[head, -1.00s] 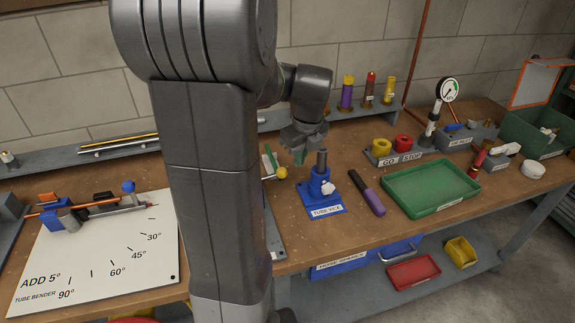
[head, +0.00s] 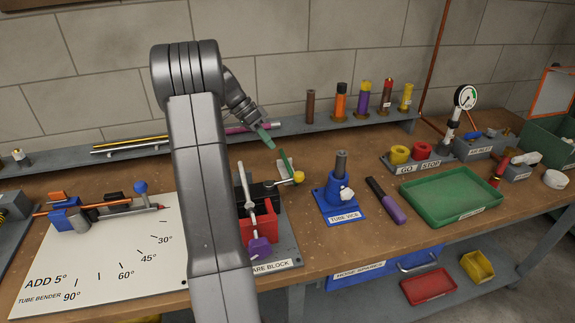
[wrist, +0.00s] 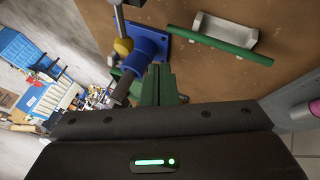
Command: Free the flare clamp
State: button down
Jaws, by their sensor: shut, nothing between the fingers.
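The flare block (head: 285,262) stands on the bench just right of my arm, its label partly hidden. It carries a red body (head: 256,228), a purple handle (head: 260,247), a pale lever (head: 246,188) and a rod with a yellow knob (head: 298,177). I cannot tell which part is the clamp. My gripper (head: 266,141) is shut and empty, above and behind the block, apart from it. Its green fingers (wrist: 158,85) show in the wrist view, with the yellow knob (wrist: 124,46) beyond them.
The blue tube vice (head: 338,194) stands right of the block, a purple-handled tool (head: 385,200) and green tray (head: 450,208) beyond. The tube bender board (head: 120,250) lies left. A back shelf (head: 325,128) holds several coloured cylinders. Bare bench lies in front of the vice.

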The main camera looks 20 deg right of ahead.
jog(key=s+d+f+p, duration=0.2)
jog(key=s+d+f, duration=0.2)
jog(key=s+f, duration=0.1)
jog(key=shift+s+f, duration=0.15)
jog(key=shift+s, duration=0.55)
jog(key=shift+d, duration=0.1)
jog(key=shift+s+d+m+b, duration=0.2)
jog(key=shift+s+m+b, duration=0.2)
jog(key=shift+s+b, duration=0.3)
jog(key=shift+w, duration=0.15)
